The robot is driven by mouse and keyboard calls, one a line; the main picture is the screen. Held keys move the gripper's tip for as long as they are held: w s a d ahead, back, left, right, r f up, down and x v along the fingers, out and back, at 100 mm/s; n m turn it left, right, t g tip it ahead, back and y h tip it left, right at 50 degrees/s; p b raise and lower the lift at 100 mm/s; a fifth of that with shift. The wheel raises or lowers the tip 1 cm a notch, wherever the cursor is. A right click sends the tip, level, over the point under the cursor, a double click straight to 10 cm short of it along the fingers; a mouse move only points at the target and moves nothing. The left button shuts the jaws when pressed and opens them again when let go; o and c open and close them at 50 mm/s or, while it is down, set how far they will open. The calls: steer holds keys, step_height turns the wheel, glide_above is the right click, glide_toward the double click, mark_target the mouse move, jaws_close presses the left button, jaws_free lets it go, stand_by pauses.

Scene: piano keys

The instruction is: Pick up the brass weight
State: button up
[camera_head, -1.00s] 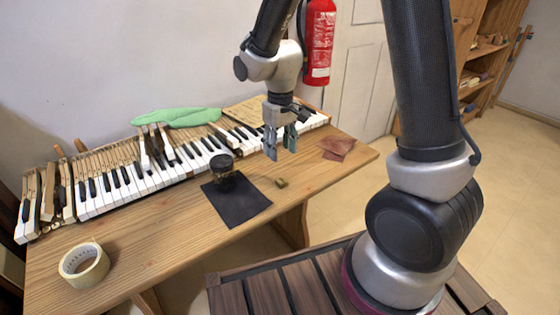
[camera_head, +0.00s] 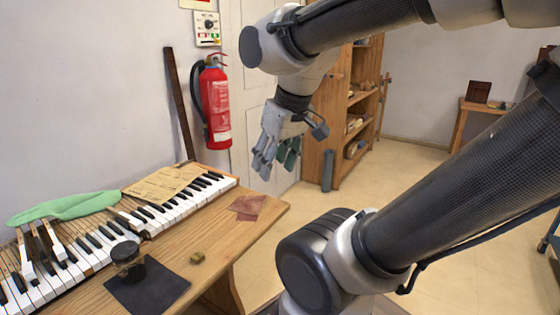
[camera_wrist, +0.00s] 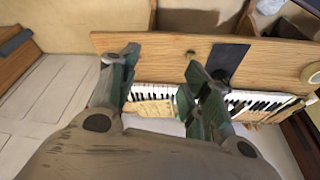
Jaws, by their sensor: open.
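The brass weight (camera_head: 197,257) is a small brass-coloured block on the bare wooden tabletop, just right of a black mat. It also shows as a small speck in the wrist view (camera_wrist: 190,52), beyond the fingertips and between the two fingers, nearer the right one. My gripper (camera_head: 276,165) is open and empty, pointing down. It hangs in the air, well above the table and to the right of the weight in the head view. In the wrist view its two green-padded fingers (camera_wrist: 160,65) stand apart with nothing between them.
A dark lidded jar (camera_head: 128,264) stands on the black mat (camera_head: 152,291) beside the weight. Leather scraps (camera_head: 248,206) lie near the table's right end. Piano keys (camera_head: 85,245) line the wall side, with a green cloth (camera_head: 65,207). A tape roll (camera_wrist: 311,73) shows in the wrist view.

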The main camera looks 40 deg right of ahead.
steer(key=shift+s+d+r, duration=0.15)
steer(key=shift+s+d, duration=0.05)
steer(key=shift+s, duration=0.5)
steer(key=shift+o, duration=0.4)
